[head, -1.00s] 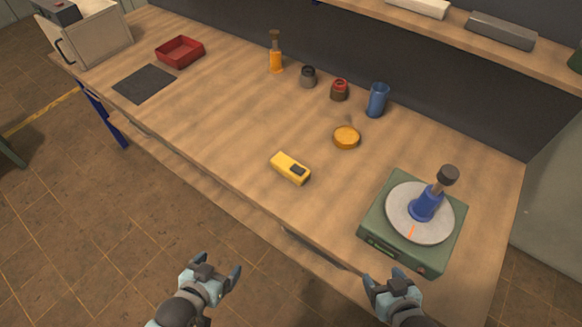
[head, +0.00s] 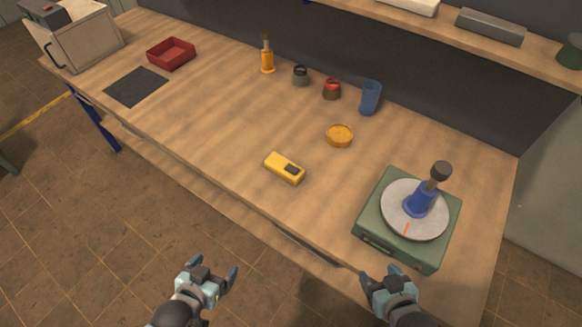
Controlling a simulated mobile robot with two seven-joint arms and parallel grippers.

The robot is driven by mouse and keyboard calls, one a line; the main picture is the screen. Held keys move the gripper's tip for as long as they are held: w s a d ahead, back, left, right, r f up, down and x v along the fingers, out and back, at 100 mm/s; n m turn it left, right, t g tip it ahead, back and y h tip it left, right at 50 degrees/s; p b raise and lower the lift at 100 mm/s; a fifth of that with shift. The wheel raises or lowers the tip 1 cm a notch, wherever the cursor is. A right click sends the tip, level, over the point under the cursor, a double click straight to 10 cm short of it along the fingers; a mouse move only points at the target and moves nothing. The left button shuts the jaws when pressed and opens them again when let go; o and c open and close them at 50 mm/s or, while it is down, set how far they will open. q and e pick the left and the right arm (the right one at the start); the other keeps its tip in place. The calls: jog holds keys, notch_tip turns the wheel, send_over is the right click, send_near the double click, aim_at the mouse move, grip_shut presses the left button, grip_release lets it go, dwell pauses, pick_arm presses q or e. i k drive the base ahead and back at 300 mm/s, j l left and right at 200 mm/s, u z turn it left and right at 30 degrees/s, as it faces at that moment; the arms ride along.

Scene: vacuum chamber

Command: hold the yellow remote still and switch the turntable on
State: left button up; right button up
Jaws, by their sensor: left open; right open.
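The yellow remote (head: 278,165) lies flat on the bench near its front edge, with a dark patch on its right part. The turntable (head: 372,226) is a green box with a round grey disc (head: 398,222) and an orange mark on the disc. A blue-based item with a dark knob (head: 423,200) stands tilted in the view on the disc. My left gripper (head: 213,274) is open and empty, in front of the bench below the remote in the picture. My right gripper (head: 384,277) is open and empty, at the bench's front edge just below the turntable.
An orange dish (head: 339,136), blue cup (head: 370,98), red-topped jar (head: 332,90), grey jar (head: 300,76) and orange-handled item (head: 267,60) stand behind the remote. A red tray (head: 171,55) and dark mat (head: 137,87) lie left. The bench (head: 225,130) around the remote is clear.

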aim_at(290, 169)
jog(key=j+z, duration=0.1)
jog(key=z, duration=0.35)
jog(key=j+z, duration=0.15)
jog(key=z, duration=0.3)
jog(key=j+z, duration=0.3)
jog(key=j, duration=0.25)
jog(key=j+z, duration=0.3)
jog(key=j, duration=0.25)
jog(key=k+j, duration=0.1)
jog(key=j, duration=0.3)
jog(key=j+z, duration=0.1)
jog(key=j, duration=0.25)
jog(key=k+j, duration=0.15)
jog(key=j, duration=0.2)
jog(key=k+j, duration=0.1)
jog(key=j, duration=0.3)
jog(key=z, duration=0.05)
